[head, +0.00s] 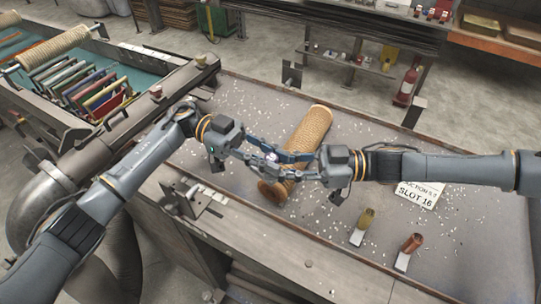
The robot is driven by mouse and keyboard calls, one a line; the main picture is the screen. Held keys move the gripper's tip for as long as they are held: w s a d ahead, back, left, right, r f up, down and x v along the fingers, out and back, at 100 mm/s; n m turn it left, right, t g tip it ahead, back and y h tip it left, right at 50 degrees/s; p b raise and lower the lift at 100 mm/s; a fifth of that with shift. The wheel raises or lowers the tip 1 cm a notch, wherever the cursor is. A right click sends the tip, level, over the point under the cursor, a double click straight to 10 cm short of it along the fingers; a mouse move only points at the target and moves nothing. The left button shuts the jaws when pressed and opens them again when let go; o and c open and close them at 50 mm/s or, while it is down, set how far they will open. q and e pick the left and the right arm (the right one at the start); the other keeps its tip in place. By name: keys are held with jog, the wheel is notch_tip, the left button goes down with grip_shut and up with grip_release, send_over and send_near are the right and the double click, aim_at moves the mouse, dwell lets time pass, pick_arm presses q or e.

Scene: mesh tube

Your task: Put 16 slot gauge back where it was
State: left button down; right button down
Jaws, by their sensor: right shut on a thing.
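No slot gauge can be made out for certain. My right gripper (280,172) reaches in from the right over the near part of a tan mesh tube (311,128). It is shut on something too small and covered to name. My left gripper (285,158) meets it from the left, and the fingers of both overlap in the picture. Whether the left one is open or shut is unclear. A small pale purple glint (270,156) shows between the fingers. The tube lies slanted on the grey table (250,105), with a brown flanged near end (273,190). A white sign reading "SLOT 16" (416,194) lies on the right.
A brass piece (366,218) and a copper piece (411,243) stand on pale strips at the front right. White flecks litter the table. A rack of coloured plates (95,90) is at the left. A metal bracket (193,197) stands at the front edge.

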jog(key=c, duration=1.1)
grip_release()
